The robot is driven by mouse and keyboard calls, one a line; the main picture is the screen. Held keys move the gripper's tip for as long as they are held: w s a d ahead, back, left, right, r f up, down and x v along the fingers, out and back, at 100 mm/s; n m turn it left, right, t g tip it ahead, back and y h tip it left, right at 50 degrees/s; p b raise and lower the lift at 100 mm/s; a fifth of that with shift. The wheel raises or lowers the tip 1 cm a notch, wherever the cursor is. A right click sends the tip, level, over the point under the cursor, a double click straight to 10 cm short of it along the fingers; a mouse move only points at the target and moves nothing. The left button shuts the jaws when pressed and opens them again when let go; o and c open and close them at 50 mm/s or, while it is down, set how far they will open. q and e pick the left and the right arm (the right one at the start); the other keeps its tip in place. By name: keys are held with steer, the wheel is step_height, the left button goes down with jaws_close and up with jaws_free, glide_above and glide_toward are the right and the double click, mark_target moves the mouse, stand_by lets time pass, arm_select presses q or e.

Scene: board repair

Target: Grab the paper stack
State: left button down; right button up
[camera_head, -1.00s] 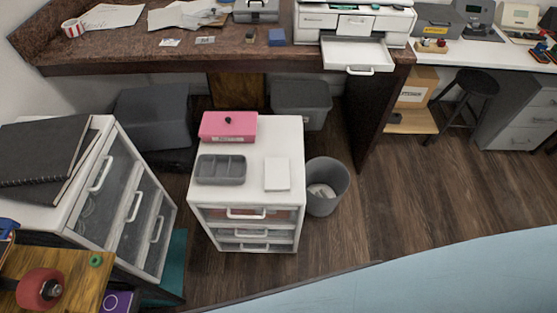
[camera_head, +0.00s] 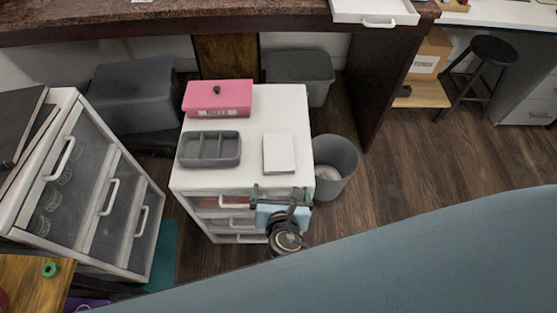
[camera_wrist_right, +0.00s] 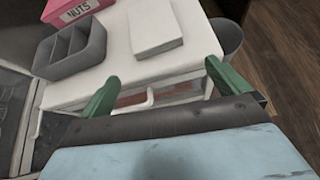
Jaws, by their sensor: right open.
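The white paper stack (camera_head: 279,153) lies flat on the right part of the white drawer unit's top (camera_head: 260,120). It also shows in the right wrist view (camera_wrist_right: 154,27), beyond the fingertips. My right gripper (camera_head: 281,192) is at the front edge of the drawer unit, in front of the stack and apart from it. Its green fingers are spread wide and empty in the right wrist view (camera_wrist_right: 162,78). My left gripper is not in view.
A grey divided tray (camera_head: 209,149) sits left of the stack, with a pink box labelled NUTS (camera_head: 217,98) behind it. A grey bin (camera_head: 335,167) stands right of the unit. Another drawer cabinet (camera_head: 85,190) is at the left. A dark countertop (camera_head: 180,20) runs behind.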

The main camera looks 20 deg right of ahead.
steer(key=r, duration=0.2)
steer(key=n+t+b, duration=0.1)
steer(key=b, duration=0.2)
glide_toward(278, 154)
steer(key=w+f, duration=0.1)
steer(key=w, duration=0.1)
steer(key=shift+w+d+f+h, duration=0.2)
steer(key=shift+w+f+h, duration=0.1)
steer(key=shift+w+f, duration=0.1)
steer(key=shift+w+d+f, duration=0.1)
steer(key=shift+w, duration=0.1)
steer(key=shift+w+d+f+b, duration=0.1)
steer(key=shift+w+f+b, duration=0.05)
steer(key=shift+w+b, duration=0.2)
steer(key=b+x, duration=0.2)
steer(key=x, duration=0.2)
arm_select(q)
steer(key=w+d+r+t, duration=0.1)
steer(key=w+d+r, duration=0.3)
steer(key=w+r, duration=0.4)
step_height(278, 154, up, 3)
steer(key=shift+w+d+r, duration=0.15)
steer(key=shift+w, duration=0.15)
arm_select(e)
steer(key=shift+w+d, duration=0.1)
steer(key=shift+w, duration=0.15)
steer(key=c, duration=1.1)
